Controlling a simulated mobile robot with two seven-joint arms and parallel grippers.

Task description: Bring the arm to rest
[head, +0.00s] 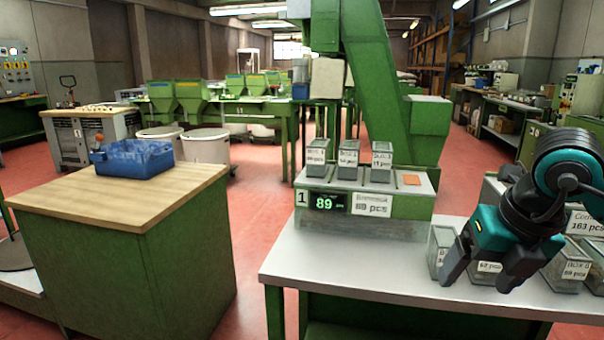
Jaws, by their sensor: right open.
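My right gripper (480,272) comes in from the right, above the right part of the white-topped table (335,258). My left gripper is not in view.
A green counting unit (385,228) reading 89 stands on the table, with several small boxes (348,160) on top. A wooden-topped green cabinet (75,195) at the left carries a blue bin (133,160). The table's front left area is clear. Red floor lies between.

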